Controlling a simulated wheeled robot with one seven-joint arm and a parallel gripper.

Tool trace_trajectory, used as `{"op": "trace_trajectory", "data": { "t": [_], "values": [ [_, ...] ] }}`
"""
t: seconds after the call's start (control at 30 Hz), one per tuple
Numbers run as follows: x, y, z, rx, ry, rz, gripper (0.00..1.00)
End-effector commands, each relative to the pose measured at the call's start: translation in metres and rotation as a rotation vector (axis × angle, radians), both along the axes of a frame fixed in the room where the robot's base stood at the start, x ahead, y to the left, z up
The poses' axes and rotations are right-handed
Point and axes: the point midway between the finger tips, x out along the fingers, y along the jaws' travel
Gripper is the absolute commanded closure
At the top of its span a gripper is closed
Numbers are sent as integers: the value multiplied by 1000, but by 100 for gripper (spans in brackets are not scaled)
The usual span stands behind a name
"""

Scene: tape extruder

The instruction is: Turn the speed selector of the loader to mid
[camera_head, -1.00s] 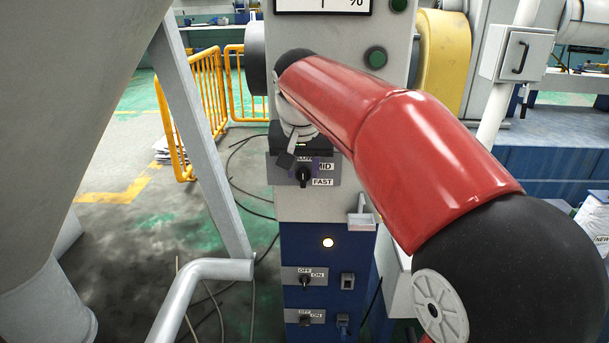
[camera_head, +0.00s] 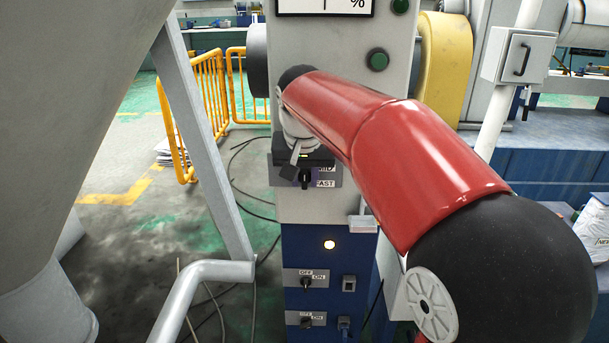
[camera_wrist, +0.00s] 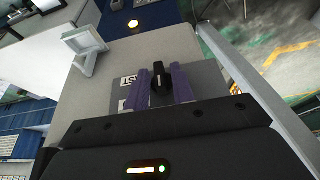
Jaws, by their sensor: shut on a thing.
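The speed selector is a small black knob (camera_head: 305,178) on a grey plate (camera_head: 333,181) on the front of the loader column. The labels FAST and part of MID show right of the knob in the head view; the upper part of the plate is hidden by my gripper. In the wrist view the knob (camera_wrist: 157,80) stands between the two purple fingers of my gripper (camera_wrist: 161,84), which are shut on it. The knob's long side runs roughly along the fingers there. Its exact pointer direction is hard to tell.
Below are a lit round lamp (camera_head: 329,244) and two OFF/ON switches, the upper one (camera_head: 306,282) clear to see. A small grey bracket (camera_head: 362,222) juts out right of the selector. A slanted grey post (camera_head: 203,140) and a pipe (camera_head: 205,270) stand at left.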

Motion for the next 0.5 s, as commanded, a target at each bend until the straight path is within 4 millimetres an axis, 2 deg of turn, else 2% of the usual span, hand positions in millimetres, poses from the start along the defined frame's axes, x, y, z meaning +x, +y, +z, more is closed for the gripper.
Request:
{"op": "trace_trajectory", "data": {
  "t": [0.27, 0.5],
  "values": [
    [2, -3, 3, 84, -19, -2, 98],
    [3, -7, 2, 263, -27, -7, 98]
  ]
}}
